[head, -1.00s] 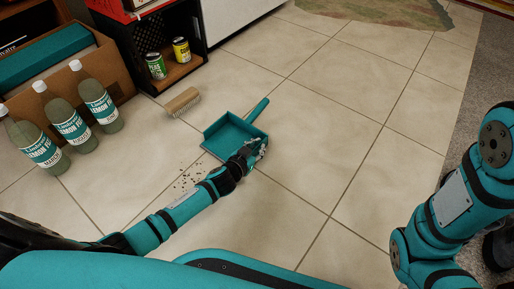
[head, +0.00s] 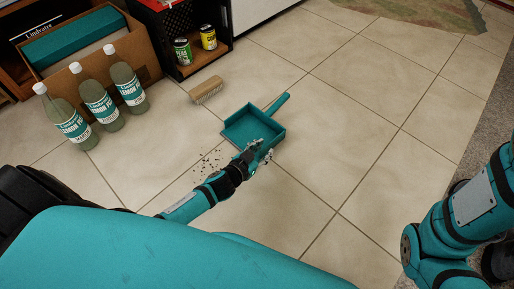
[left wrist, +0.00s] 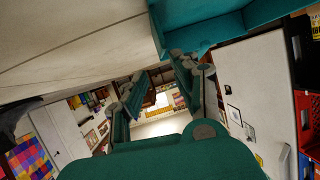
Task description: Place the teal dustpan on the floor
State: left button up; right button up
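The teal dustpan (head: 252,128) lies flat in the middle of the head view, apparently on the floor (head: 330,140), its handle pointing up and right. My left gripper (head: 265,152) is at the dustpan's near right edge. In the left wrist view, the fingers of my left gripper (left wrist: 158,72) stand apart with a gap between them. The dustpan (left wrist: 205,25) shows there at the top right, close by the right finger; I cannot tell whether they touch. My right arm is at the right edge of the head view, and its gripper is out of view.
Three bottles (head: 98,101) stand before a cardboard box (head: 140,60). Two cans (head: 183,52) sit on a low shelf. Tiles to the right are clear.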

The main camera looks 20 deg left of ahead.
pick_arm(q)
jog(key=p+v, duration=0.1)
jog(key=v, duration=0.2)
jog(key=shift+s+r, duration=0.2)
jog(key=shift+s, duration=0.15)
